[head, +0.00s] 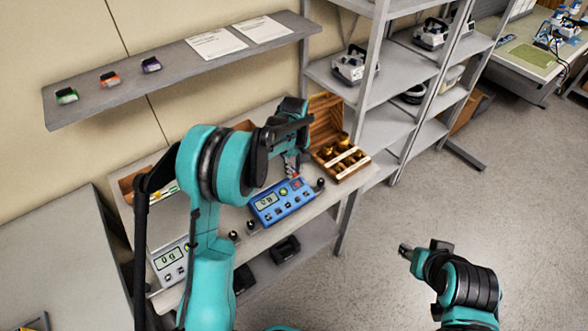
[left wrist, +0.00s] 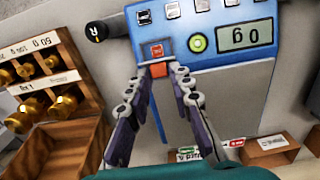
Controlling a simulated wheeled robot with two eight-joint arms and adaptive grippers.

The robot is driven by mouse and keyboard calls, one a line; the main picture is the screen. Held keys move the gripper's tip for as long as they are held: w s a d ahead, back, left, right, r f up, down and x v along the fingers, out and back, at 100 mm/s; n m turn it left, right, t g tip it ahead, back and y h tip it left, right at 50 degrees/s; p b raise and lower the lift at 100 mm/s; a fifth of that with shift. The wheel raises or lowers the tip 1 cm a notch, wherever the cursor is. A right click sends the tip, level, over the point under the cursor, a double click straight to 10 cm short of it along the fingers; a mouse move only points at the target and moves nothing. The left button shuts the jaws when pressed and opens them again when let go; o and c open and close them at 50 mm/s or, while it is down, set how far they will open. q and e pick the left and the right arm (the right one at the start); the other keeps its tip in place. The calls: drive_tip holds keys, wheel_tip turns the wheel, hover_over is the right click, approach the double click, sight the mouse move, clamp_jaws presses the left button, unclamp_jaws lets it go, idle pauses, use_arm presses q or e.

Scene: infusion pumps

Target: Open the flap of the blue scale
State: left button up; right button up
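The blue scale (head: 285,203) stands on the bench in the head view, with a small display and buttons. In the left wrist view the blue scale (left wrist: 198,38) is upside down, with a red button, a yellow-green button and a grey area. A small orange tab (left wrist: 160,71) sits at its edge, with a thin blue strip running from it. My left gripper (left wrist: 159,72) has its fingertips on either side of the orange tab; whether they touch it I cannot tell. In the head view the left gripper (head: 291,165) is over the scale's back edge. My right gripper (head: 405,250) is away over the floor.
An open wooden box (head: 335,155) of brass weights stands beside the scale; it also shows in the left wrist view (left wrist: 55,150). A white scale (head: 172,262) is at the left. A wall shelf (head: 190,65) hangs above. Black knobs stand near the bench's front edge.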

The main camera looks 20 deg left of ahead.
use_arm(q)
clamp_jaws()
drive_tip(key=shift+w+a+f+g+h+b, duration=0.15)
drive_tip(key=shift+w+a+g+h, duration=0.15)
drive_tip(key=shift+g+h, duration=0.2)
drive_tip(key=shift+w+a+f+g+h+b, duration=0.1)
drive_tip(key=shift+w+a+g+h+b, duration=0.1)
drive_tip(key=shift+a+g+h, duration=0.3)
drive_tip(key=shift+w+g+h, duration=0.15)
drive_tip(key=shift+g+h, duration=0.35)
drive_tip(key=shift+h, duration=0.4)
drive_tip(key=o, duration=0.7)
unclamp_jaws()
drive_tip(key=shift+a+r, duration=0.1)
